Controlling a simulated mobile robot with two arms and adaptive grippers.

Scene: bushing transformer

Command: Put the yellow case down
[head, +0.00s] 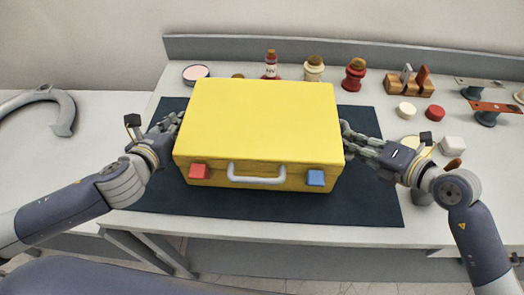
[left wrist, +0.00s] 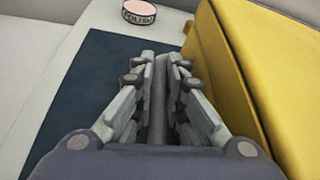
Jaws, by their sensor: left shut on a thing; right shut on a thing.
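The yellow case (head: 262,120) is closed and level, over the dark mat (head: 375,205) in the middle of the table. Its front has a grey handle (head: 257,179), a red latch (head: 199,171) and a blue latch (head: 316,178). My left gripper (head: 173,125) is shut on the case at its left side. In the left wrist view the fingers (left wrist: 160,68) lie close together around a grey bar, beside the yellow wall (left wrist: 240,90). My right gripper (head: 352,136) is shut on the case at its right side. Whether the case's underside touches the mat is hidden.
A polish tin (head: 195,73) and several bottles, such as a red one (head: 354,74), stand behind the case. Bare mat shows in front.

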